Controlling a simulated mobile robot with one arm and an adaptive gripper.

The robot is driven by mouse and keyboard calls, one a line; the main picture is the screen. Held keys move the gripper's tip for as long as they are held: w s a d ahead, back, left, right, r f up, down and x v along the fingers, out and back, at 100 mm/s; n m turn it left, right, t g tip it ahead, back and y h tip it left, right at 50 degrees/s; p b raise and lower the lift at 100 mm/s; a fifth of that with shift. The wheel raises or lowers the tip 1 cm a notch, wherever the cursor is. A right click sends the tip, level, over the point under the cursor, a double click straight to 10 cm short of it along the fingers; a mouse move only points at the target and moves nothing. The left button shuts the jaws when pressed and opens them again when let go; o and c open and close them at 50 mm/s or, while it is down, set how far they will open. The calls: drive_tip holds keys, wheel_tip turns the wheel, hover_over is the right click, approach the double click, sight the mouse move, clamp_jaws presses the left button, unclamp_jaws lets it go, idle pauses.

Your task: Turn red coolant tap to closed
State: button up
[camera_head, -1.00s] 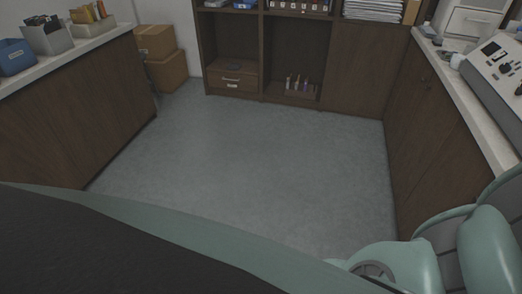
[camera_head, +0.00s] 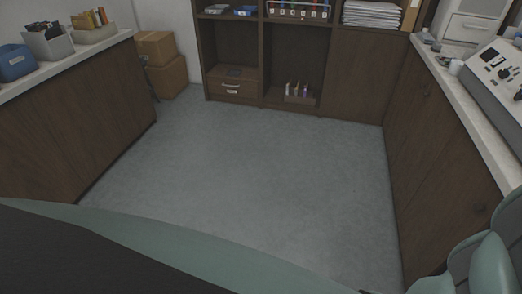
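I do not see a red coolant tap in this view. A grey machine with a sloped control panel (camera_head: 495,68) stands on the right counter, cut off by the right edge. It carries dark knobs and a small display, too small to read. My gripper is out of view. Only green and grey links of my arm show at the bottom right corner, and my green and black body fills the bottom left.
The grey floor (camera_head: 240,170) ahead is clear. A left counter (camera_head: 70,62) holds bins. Cardboard boxes (camera_head: 165,78) stand at the back left, beside a dark wood shelf unit (camera_head: 355,75). The right counter (camera_head: 470,115) runs along the right, with a white drawer unit (camera_head: 470,27) at its far end.

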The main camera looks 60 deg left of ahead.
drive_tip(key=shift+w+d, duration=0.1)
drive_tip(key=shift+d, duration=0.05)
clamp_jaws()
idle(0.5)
